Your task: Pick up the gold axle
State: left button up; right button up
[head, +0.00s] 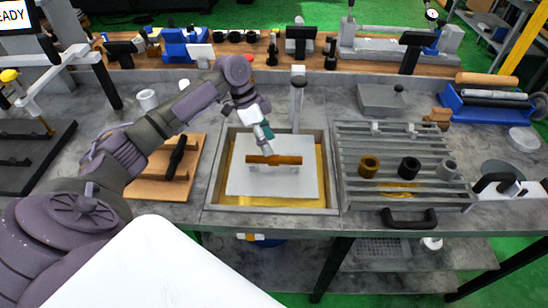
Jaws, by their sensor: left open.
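The gold axle (285,160) is a short bronze-gold bar. It lies sideways on small light supports on a white plate (245,184) inside a grey-rimmed basin with a yellow bottom. My left gripper (267,149) points down just above and behind the middle of the axle. It is open. Its fingertips are small here, and I cannot tell whether they touch the axle. My right gripper is not in view.
A slatted rack (400,148) with gold, black and grey rings stands right of the basin. A wooden board (150,185) with a black handle lies left. An upright metal post (298,98) stands behind the basin. A blue tray (490,118) is far right.

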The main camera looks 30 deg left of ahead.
aim_at(273, 156)
pick_arm(q)
jog(key=shift+d+f+p, duration=0.2)
jog(key=shift+f+p, duration=0.15)
jog(key=shift+f, duration=0.15)
jog(key=x, duration=0.1)
jog(key=p+x, duration=0.1)
jog(key=x, duration=0.1)
jog(key=shift+a+f, duration=0.2)
jog(key=shift+f, duration=0.25)
jog(key=shift+w+d+f, duration=0.1)
jog(key=shift+d+f, duration=0.1)
jog(key=shift+f, duration=0.2)
jog(key=c, duration=1.1)
grip_shut()
jog(key=shift+r, duration=0.1)
